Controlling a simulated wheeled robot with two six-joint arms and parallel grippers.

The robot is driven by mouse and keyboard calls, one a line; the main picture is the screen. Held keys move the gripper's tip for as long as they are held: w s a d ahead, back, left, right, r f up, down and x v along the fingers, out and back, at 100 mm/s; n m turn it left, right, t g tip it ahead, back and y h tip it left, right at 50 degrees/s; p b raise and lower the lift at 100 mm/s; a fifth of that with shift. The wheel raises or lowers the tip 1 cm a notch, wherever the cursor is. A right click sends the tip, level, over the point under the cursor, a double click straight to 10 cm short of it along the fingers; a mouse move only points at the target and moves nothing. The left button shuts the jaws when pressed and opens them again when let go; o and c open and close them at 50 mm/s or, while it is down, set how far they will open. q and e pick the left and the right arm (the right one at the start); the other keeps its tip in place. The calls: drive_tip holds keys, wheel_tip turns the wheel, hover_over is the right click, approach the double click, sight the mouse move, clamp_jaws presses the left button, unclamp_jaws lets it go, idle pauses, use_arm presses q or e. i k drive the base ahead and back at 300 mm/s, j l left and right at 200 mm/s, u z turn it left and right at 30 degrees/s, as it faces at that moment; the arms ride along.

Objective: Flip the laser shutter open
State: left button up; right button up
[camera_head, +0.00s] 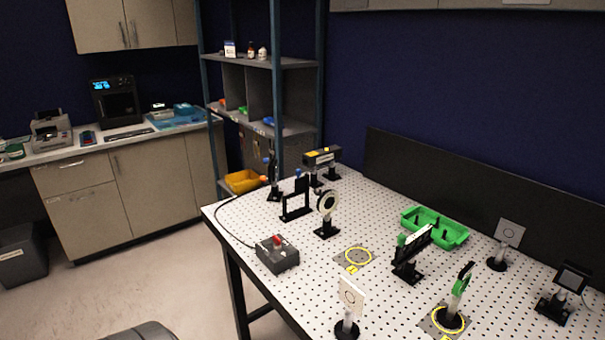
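A black bracket with an upright flag (297,203), which looks like the laser shutter, stands on the white perforated optical table (318,279) toward its far left end. Its flag appears raised, but its exact position is too small to tell. Behind it, a black laser-like housing with a yellow label (322,156) sits on posts. A ring-shaped optic mount (327,210) stands just in front and to the right of the bracket. A grey control box with a red switch (277,253) rests near the table's left edge. Neither of my grippers is in view.
A green tray (463,238) lies near the black back panel. Several mounted optics, a white target card (350,298) and yellow ring marks (358,256) occupy the right and front. A cable runs from the control box along the left edge. Open floor lies left of the table.

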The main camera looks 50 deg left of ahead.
sight(300, 183)
drive_tip(key=u, duration=1.55)
drive_tip(key=i+j+z, duration=0.1)
drive_tip(key=j, duration=0.3)
drive_tip(key=i+j, duration=0.25)
drive_tip(key=j, duration=0.15)
drive_tip(key=i+j+z, duration=0.15)
drive_tip(key=j, duration=0.25)
drive_tip(key=i+j, duration=0.2)
drive_tip(key=j, duration=0.2)
drive_tip(key=i+j+z, duration=0.15)
drive_tip(key=j, duration=0.3)
drive_tip(key=i+j, duration=0.15)
drive_tip(key=j, duration=0.25)
drive_tip(key=i+j+z, duration=0.15)
drive_tip(key=j, duration=0.3)
drive_tip(key=i+j, duration=0.1)
drive_tip(key=j, duration=0.35)
drive_tip(key=z, duration=0.05)
